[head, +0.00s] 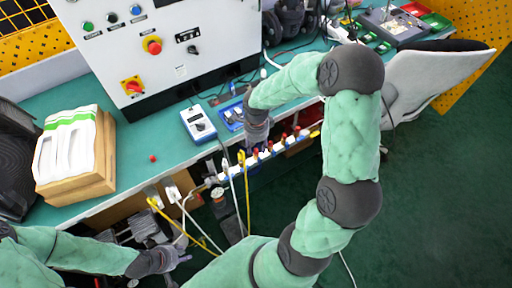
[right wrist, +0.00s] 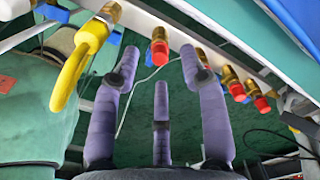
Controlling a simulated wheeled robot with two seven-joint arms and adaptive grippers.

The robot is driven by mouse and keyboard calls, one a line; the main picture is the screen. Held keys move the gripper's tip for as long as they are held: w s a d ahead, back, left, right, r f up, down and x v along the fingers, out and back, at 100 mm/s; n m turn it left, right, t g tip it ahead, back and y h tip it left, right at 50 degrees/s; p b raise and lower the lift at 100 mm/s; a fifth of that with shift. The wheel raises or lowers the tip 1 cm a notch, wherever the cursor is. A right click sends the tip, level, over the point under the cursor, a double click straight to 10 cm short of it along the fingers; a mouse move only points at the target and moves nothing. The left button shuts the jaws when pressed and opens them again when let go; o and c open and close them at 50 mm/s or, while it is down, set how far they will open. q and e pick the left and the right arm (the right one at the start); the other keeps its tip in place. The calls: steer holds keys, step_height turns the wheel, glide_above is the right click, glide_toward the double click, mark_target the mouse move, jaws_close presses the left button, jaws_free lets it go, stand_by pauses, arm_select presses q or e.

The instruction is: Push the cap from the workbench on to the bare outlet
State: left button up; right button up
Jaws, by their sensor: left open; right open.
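A small red cap (head: 152,158) lies on the teal workbench (head: 135,190), between the wooden box and the blue-and-white meter. A row of brass outlets (head: 268,153) runs along the bench's front edge. In the right wrist view several outlets carry red caps (right wrist: 160,52); I cannot pick out a bare outlet. My right gripper (head: 257,132) is at this row; in the right wrist view its open fingers (right wrist: 163,62) spread around one red-capped outlet, and I cannot tell whether they touch it. My left gripper (head: 182,258) is open and empty, low in front of the bench, far from the loose cap.
A wooden box with white items (head: 75,185) stands on the bench at left. A control panel (head: 165,45) stands behind. A meter (head: 198,124) sits near the edge. A yellow hose (right wrist: 72,75) and white and yellow cables hang below the outlets. The bench around the loose cap is clear.

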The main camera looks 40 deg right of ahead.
mark_target(256, 150)
step_height(256, 150, up, 10)
steer(key=shift+f, duration=0.15)
steer(key=shift+s, duration=0.1)
stand_by(0.3)
